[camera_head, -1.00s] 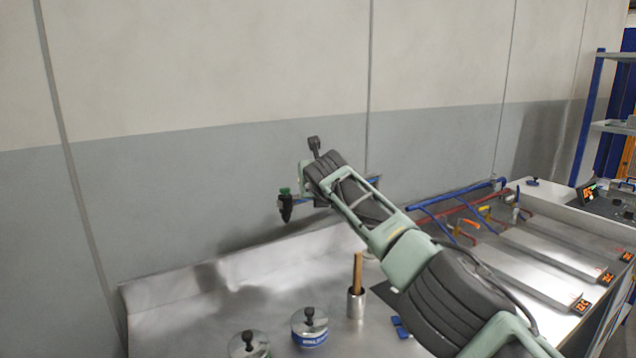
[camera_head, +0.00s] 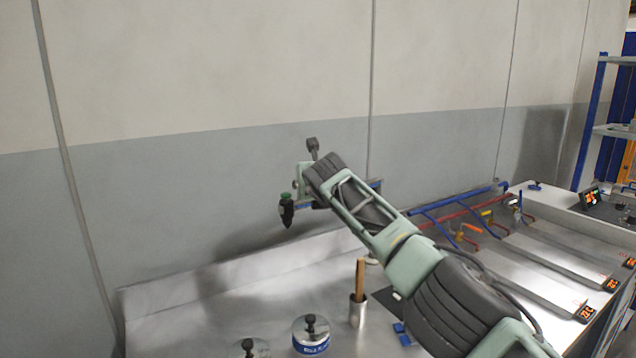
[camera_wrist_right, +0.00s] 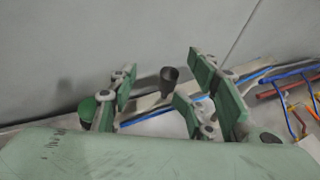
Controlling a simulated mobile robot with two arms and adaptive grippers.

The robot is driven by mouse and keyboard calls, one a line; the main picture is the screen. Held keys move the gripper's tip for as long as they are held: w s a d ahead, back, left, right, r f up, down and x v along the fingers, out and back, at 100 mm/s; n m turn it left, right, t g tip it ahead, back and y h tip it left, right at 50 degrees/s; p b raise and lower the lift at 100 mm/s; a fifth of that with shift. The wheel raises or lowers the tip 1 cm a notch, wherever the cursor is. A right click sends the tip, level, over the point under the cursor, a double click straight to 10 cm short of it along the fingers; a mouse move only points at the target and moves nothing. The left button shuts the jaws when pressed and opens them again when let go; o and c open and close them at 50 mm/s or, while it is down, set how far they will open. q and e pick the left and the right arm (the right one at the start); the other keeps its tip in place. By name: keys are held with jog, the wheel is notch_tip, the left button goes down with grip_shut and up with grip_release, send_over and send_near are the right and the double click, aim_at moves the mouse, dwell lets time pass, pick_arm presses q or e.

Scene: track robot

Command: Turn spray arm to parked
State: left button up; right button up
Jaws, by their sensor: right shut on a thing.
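The spray arm is a thin pale and blue bar (camera_wrist_right: 155,112). A black nozzle with a green cap (camera_head: 287,208) hangs at its left end. The green cap (camera_wrist_right: 88,108) also shows at the left of the right wrist view. A dark upright knob (camera_head: 313,146) stands above my right gripper in the head view. In the right wrist view this knob (camera_wrist_right: 168,78) stands between the green fingers of my right gripper (camera_wrist_right: 162,90). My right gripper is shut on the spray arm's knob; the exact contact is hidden. My left gripper is not in view.
The wall (camera_head: 220,190) stands close behind. A metal cup with a wooden stick (camera_head: 358,313) and lidded round weights (camera_head: 311,336) stand on the steel bench (camera_head: 190,310). Blue and red pipes with valves (camera_head: 455,207) lie right of my arm. The bench's left part is clear.

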jog(key=shift+s+a+f, duration=0.1)
jog(key=shift+s+a, duration=0.15)
jog(key=shift+a, duration=0.15)
jog(key=d+v, duration=0.1)
jog(key=v, duration=1)
jog(key=shift+r, duration=0.25)
